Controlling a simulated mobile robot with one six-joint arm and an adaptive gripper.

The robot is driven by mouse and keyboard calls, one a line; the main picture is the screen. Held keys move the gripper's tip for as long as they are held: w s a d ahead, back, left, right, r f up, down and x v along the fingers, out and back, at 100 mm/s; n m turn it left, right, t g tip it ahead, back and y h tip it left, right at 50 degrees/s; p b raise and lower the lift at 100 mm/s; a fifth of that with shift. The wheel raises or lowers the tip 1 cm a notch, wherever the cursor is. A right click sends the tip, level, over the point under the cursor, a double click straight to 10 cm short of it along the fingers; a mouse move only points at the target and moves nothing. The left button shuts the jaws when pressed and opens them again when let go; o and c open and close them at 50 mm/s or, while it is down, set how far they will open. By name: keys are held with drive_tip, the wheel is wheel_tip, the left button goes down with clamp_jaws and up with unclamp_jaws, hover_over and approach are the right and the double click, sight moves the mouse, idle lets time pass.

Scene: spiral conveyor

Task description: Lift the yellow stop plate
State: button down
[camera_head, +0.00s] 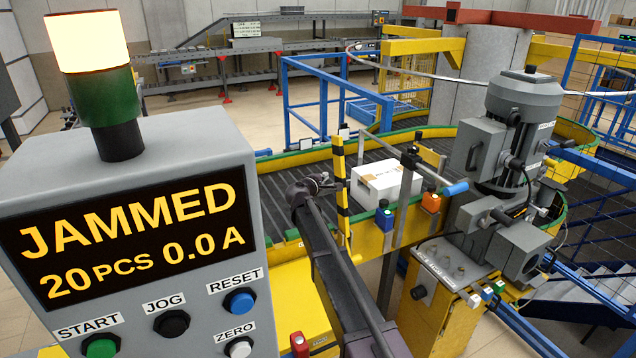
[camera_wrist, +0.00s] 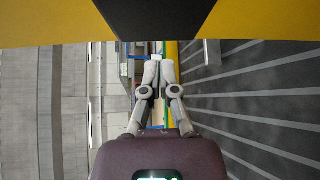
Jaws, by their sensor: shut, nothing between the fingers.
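The yellow stop plate (camera_head: 341,185) stands upright across the conveyor in the head view, a narrow yellow and black striped strip. In the wrist view a yellow and black striped surface, seemingly the same plate (camera_wrist: 60,22), fills the top of the picture. My gripper (camera_head: 328,180) is just left of the plate in the head view. Its fingers are shut and empty, and their tips (camera_wrist: 157,60) lie just below the plate's edge in the wrist view. I cannot tell whether they touch it. A white box (camera_head: 386,185) sits on the conveyor right of the plate.
A grey control panel (camera_head: 130,190) at the left reads JAMMED, 20 PCS, 0.0 A, under a lit lamp (camera_head: 88,42). A grey motor (camera_head: 520,125) stands at the right. The dark slatted conveyor (camera_head: 285,180) has low yellow and green sides; its left stretch is bare.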

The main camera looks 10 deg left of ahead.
sight(336, 176)
drive_tip(key=shift+s+d+r+p, duration=0.25)
drive_tip(key=shift+s+d, duration=0.2)
drive_tip(key=shift+s, duration=0.35)
drive_tip(key=shift+s+d+r+p, duration=0.1)
drive_tip(key=shift+s+d+r, duration=0.3)
drive_tip(key=shift+s, duration=0.4)
drive_tip(key=shift+d+f, duration=0.1)
drive_tip(key=s+d+r+p, duration=0.1)
drive_tip(key=s+d, duration=0.3)
drive_tip(key=s, duration=0.2)
drive_tip(key=shift+s+r+p, duration=0.2)
drive_tip(key=shift+r+p, duration=0.2)
drive_tip(key=shift+d, duration=0.1)
drive_tip(key=shift+w+a+r, duration=0.15)
drive_tip(key=shift+w+a, duration=0.2)
drive_tip(key=shift+w, duration=0.4)
drive_tip(key=shift+w+a+r, duration=0.1)
drive_tip(key=shift+w+a, duration=0.6)
drive_tip(key=shift+w, duration=0.2)
drive_tip(key=f+v, duration=0.1)
drive_tip(key=v, duration=0.9)
drive_tip(key=shift+f, duration=0.7)
